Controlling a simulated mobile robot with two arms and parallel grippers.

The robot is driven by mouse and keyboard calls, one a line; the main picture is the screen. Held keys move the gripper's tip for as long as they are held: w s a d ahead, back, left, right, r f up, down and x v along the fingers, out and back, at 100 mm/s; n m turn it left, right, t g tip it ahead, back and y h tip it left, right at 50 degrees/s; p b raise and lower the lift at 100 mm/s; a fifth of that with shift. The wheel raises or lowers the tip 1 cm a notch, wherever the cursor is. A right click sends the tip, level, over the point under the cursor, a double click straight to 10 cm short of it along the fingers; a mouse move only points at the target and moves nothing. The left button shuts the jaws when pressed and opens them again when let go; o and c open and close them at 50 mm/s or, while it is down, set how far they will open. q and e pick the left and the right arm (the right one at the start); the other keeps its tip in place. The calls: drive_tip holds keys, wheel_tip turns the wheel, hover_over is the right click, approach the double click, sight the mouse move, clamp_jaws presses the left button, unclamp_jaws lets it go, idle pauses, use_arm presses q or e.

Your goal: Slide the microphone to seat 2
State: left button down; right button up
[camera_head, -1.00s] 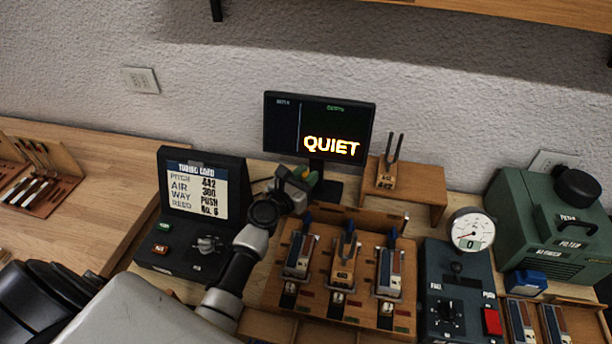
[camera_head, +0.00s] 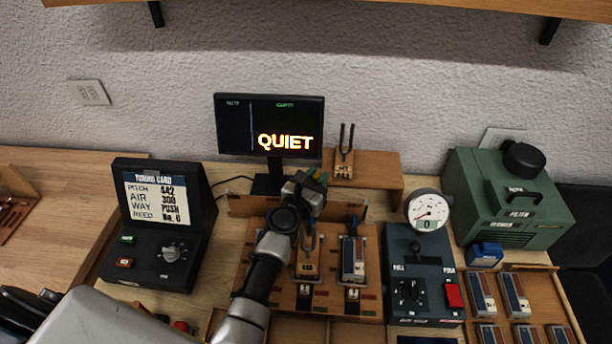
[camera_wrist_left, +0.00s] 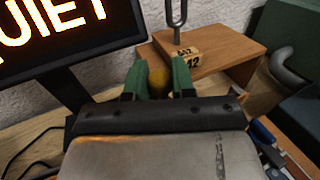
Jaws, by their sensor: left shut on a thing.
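My left gripper (camera_head: 314,182) is at the back of the wooden seat board (camera_head: 238,262), roughly behind its middle seat (camera_head: 307,262). In the left wrist view its green fingertips (camera_wrist_left: 158,80) are shut on a rounded yellow-brown piece, which I take to be the microphone (camera_wrist_left: 158,76). The rest of the microphone is hidden by the gripper. The right-hand seat (camera_head: 353,258) holds a reed under a blue-tipped clamp. My arm covers the left-hand seat. My right gripper is not in view.
A monitor (camera_head: 237,128) reading QUIET stands close behind the gripper. A tuning fork (camera_head: 345,150) stands on a wooden block (camera_head: 378,172) to the right. The tuning card box (camera_head: 150,250) is left. The control box (camera_head: 425,255) and gauge (camera_head: 428,210) are right.

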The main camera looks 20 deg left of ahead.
use_arm(q)
drive_tip(key=shift+a, duration=0.25)
drive_tip(key=c, duration=1.3)
unclamp_jaws()
drive_tip(key=shift+s+a, duration=0.1)
drive_tip(key=shift+a, duration=0.05)
drive_tip(key=shift+c, duration=0.2)
drive_tip(key=shift+o, duration=1.9)
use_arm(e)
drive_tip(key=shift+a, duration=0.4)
